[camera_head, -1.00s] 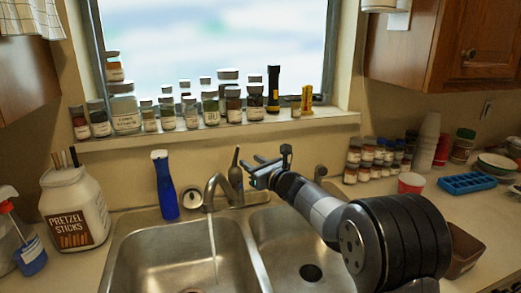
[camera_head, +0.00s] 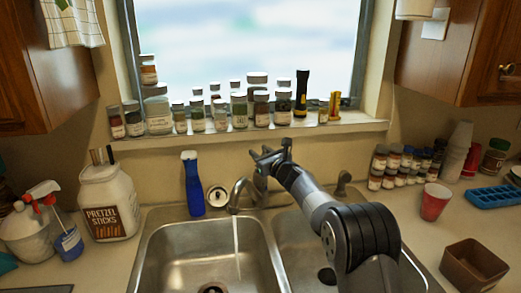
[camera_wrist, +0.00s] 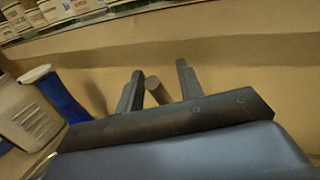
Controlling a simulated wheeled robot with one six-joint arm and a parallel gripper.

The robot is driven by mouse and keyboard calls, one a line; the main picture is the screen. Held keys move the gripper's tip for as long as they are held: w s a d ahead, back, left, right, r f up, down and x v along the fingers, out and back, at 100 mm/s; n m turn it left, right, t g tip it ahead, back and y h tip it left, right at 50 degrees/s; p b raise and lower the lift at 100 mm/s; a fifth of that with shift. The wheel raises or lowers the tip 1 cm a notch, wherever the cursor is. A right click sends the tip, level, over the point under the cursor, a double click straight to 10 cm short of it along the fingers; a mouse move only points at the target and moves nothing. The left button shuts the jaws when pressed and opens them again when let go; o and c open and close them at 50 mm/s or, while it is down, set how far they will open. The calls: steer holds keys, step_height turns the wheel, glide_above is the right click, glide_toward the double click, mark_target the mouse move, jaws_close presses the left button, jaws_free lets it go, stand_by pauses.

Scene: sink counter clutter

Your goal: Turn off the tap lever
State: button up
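The tap (camera_head: 239,192) stands behind the double sink, and a thin stream of water (camera_head: 237,245) runs from its spout into the left basin. My gripper (camera_head: 268,153) is at the top of the tap, over its lever, and hides most of the lever in the head view. In the wrist view my gripper (camera_wrist: 159,68) has its two dark fingers apart. A grey-brown rounded rod, which looks like the tap lever (camera_wrist: 155,90), stands between them. Gaps show on both sides, wider on the right; I cannot tell whether anything touches.
A blue bottle (camera_head: 193,185) and a pretzel jar (camera_head: 108,203) stand left of the tap. Several spice jars (camera_head: 240,110) line the window sill (camera_head: 330,129) behind. A red cup (camera_head: 434,202) and a brown container (camera_head: 472,266) are on the right counter.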

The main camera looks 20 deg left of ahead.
steer(key=shift+w, duration=0.1)
steer(key=shift+c, duration=0.2)
jaws_close()
stand_by(0.5)
